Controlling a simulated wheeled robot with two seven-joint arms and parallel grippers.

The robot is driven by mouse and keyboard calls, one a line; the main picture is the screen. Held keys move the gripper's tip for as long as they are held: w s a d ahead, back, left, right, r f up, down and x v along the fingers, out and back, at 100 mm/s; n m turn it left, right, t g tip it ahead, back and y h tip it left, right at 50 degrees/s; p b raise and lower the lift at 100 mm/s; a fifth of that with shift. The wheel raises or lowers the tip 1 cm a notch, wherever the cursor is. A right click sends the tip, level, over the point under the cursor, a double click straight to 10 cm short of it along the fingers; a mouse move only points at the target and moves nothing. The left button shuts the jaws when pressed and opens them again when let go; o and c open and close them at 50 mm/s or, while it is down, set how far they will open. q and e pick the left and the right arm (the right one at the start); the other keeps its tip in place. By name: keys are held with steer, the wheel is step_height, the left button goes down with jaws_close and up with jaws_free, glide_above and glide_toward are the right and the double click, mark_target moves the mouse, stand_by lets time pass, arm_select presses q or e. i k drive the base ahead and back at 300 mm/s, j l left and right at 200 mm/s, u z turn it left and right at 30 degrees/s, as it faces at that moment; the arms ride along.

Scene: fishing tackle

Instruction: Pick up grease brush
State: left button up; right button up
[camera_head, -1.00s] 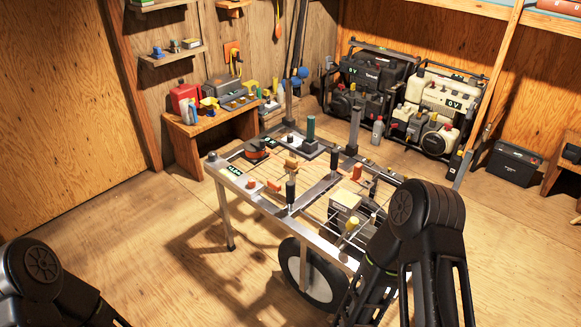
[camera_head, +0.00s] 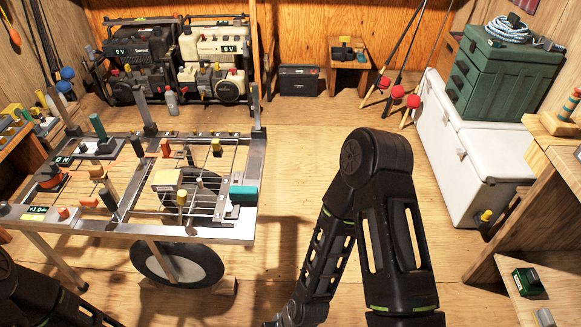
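I cannot pick out a grease brush for certain in the head view; the small items are too small to tell. Several small tools and blocks stand on a wheeled metal cart (camera_head: 215,232) at the left. Among them are a dark upright handle (camera_head: 110,201), a yellow-topped piece (camera_head: 182,198) and a teal block (camera_head: 243,193). My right arm rises in the lower middle, to the right of the cart, and its forearm runs down out of the picture. My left arm shows only at the lower left corner. Neither gripper's fingers are in view.
Two generators (camera_head: 135,75) stand behind the cart. A white cooler (camera_head: 455,150) with a green tackle box (camera_head: 505,75) on it stands at the right. A wooden shelf unit (camera_head: 535,240) is at the right edge.

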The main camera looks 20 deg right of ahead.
mark_target(98, 176)
steer(key=j+z, duration=0.35)
steer(key=i+j+z, duration=0.1)
steer(key=z, duration=0.25)
steer(key=j+z, duration=0.45)
steer(key=j, duration=0.45)
steer(key=k+j, duration=0.1)
steer(key=j, duration=0.5)
steer(key=j+z, duration=0.15)
steer(key=j, duration=0.4)
steer(key=k+j+z, duration=0.1)
steer(key=j, duration=0.45)
steer(key=k, duration=0.05)
